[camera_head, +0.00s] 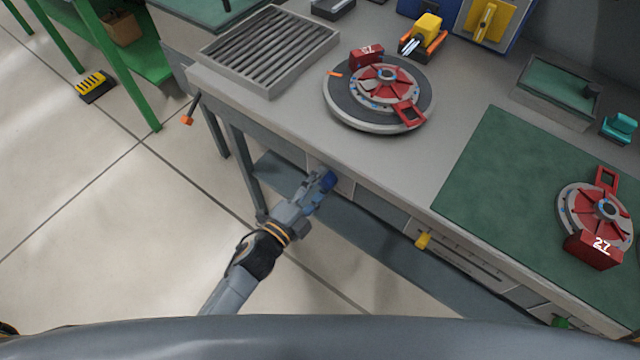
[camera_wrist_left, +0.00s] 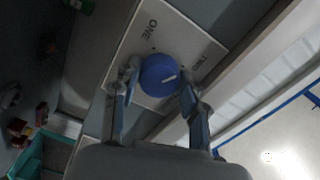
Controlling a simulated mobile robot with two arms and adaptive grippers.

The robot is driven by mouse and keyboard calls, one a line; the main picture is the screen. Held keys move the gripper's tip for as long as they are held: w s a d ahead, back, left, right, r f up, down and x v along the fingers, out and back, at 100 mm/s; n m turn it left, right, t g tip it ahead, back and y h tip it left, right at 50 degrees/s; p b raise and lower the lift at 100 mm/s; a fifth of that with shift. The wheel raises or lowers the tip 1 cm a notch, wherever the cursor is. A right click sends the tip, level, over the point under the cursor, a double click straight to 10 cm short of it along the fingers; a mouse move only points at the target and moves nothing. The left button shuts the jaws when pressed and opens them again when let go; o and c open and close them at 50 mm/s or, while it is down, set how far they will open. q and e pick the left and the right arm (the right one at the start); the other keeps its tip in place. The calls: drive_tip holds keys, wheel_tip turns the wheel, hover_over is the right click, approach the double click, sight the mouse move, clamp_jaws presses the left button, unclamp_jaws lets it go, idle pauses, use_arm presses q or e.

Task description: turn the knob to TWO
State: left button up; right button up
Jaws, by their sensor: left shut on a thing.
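The blue knob (camera_wrist_left: 158,76) sits on a pale panel (camera_wrist_left: 188,30) printed with the words ONE and TWO. A short white mark on the knob lies towards its right side in the left wrist view, on the side of TWO; whether it lines up exactly I cannot tell. My left gripper (camera_wrist_left: 157,92) is shut on the knob, one finger on each side. In the head view, my left gripper (camera_head: 320,184) reaches the bench front, with the blue knob (camera_head: 329,178) at its fingertips. My right gripper is not in view.
Above the knob is the grey bench top (camera_head: 300,130) with a round turntable (camera_head: 378,120). A green mat (camera_head: 500,170) and a red-spoked wheel (camera_head: 597,212) are at the right. A yellow knob (camera_head: 423,240) sits farther right along the front. Floor at left is mostly clear.

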use_arm(q)
drive_tip(key=shift+m+b, duration=0.35)
drive_tip(key=shift+m, duration=0.95)
drive_tip(key=o, duration=1.1)
drive_tip(key=shift+o, duration=0.2)
drive_tip(key=v, duration=1.2)
